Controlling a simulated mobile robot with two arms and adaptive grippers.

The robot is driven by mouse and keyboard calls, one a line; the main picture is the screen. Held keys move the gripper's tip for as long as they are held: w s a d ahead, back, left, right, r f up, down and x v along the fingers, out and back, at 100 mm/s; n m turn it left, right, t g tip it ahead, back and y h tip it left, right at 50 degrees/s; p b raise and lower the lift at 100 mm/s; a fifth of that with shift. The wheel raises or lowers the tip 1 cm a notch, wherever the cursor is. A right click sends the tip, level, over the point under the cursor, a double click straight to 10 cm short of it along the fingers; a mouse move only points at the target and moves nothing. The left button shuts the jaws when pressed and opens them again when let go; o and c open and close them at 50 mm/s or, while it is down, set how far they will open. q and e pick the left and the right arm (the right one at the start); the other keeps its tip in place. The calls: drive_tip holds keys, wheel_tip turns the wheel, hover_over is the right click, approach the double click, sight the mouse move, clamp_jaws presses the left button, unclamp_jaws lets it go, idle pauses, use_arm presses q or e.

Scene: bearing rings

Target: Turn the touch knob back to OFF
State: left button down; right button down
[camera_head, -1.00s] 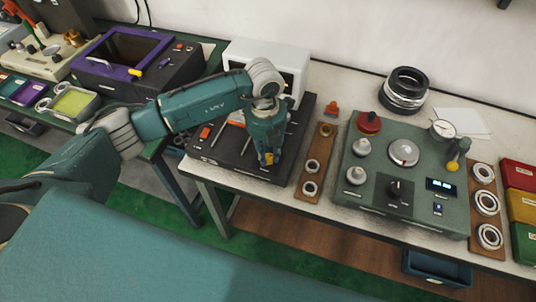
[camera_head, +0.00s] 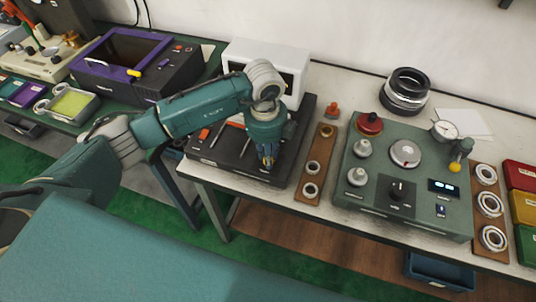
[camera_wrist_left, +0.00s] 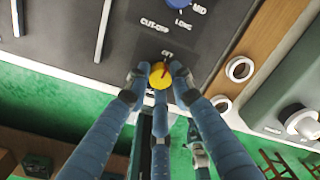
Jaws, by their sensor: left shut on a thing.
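The yellow touch knob (camera_wrist_left: 159,76) is on the front of the black unit (camera_head: 225,160). In the left wrist view its red pointer line leans up and slightly right, toward a small label just above that seems to read OFF. My left gripper (camera_wrist_left: 160,78) is shut around the knob, with fingers at both sides and one below. In the head view the same gripper (camera_head: 268,163) reaches down onto the front right of the black unit and mostly hides the knob. My right gripper is not in view.
A blue knob (camera_wrist_left: 179,4) with CUT-OFF, LONG and MID marks sits above the touch knob. A wooden ring board (camera_head: 317,165) lies right of the unit, then a green console (camera_head: 365,205) with a black knob. A white box (camera_head: 262,55) stands behind.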

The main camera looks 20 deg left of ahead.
use_arm(q)
drive_tip(key=shift+w+a+r+n, duration=0.1)
drive_tip(key=shift+w+r+n, duration=0.1)
drive_tip(key=shift+w+n, duration=0.15)
idle(0.3)
drive_tip(key=c, duration=1.7)
unclamp_jaws()
drive_tip(key=shift+o, duration=0.9)
drive_tip(key=shift+s+f, duration=0.1)
drive_tip(key=shift+s, duration=0.1)
wheel_tip(320, 180, up, 12)
drive_tip(key=shift+s+a, duration=0.2)
